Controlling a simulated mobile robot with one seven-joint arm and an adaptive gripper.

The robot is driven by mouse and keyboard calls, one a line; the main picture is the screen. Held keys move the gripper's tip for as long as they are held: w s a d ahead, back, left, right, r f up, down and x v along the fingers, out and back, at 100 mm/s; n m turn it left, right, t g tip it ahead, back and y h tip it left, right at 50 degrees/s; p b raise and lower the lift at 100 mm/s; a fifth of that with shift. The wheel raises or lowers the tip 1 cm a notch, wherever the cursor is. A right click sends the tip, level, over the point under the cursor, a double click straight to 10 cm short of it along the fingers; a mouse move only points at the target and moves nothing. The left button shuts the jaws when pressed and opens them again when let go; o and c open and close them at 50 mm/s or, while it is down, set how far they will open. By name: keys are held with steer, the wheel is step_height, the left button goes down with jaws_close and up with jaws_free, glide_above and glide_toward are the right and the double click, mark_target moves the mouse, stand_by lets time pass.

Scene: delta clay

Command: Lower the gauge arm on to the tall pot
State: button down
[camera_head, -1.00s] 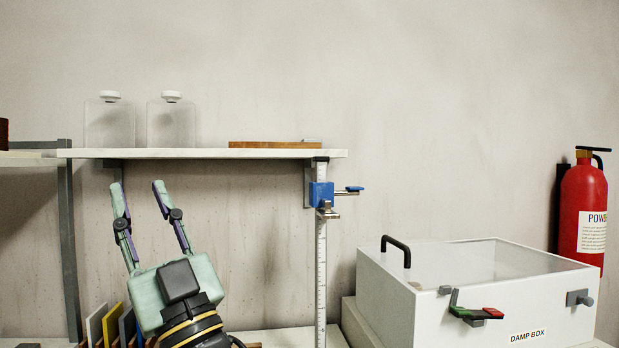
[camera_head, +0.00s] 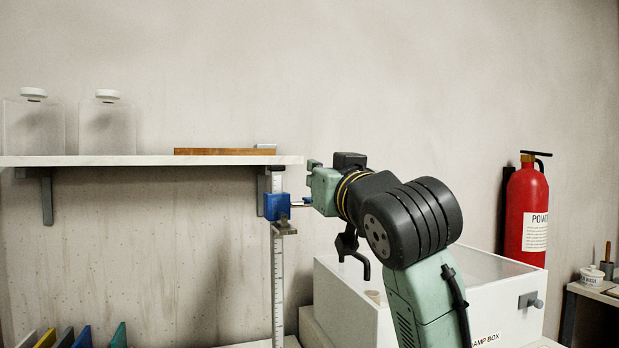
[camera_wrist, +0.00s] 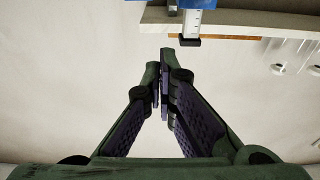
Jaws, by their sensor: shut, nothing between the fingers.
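The gauge is an upright white ruled post (camera_head: 278,300) with a blue slider (camera_head: 277,207) high on it, near the shelf's right end. A short bar sticks out to the slider's right, and a small metal arm (camera_head: 285,230) sits just below it. My gripper (camera_wrist: 159,70) is shut and empty, its fingers together in the wrist view. In the head view it is at the right of the slider, by the bar; its fingers are mostly hidden and I cannot tell if they touch. The slider (camera_wrist: 205,3) shows at the wrist view's top edge. No tall pot is in view.
A shelf (camera_head: 120,161) holds two clear jars and a wooden board left of the post. The white damp box (camera_head: 340,295) is behind my arm at the right. A red extinguisher (camera_head: 524,215) hangs farther right. Coloured slabs (camera_head: 85,338) stand low at left.

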steer(key=p+x, duration=0.3)
steer(key=x, duration=0.5)
steer(key=f, duration=0.2)
steer(key=f+p, duration=0.1)
steer(key=f, duration=0.1)
steer(key=shift+s, duration=0.3)
steer(key=shift+f, duration=0.1)
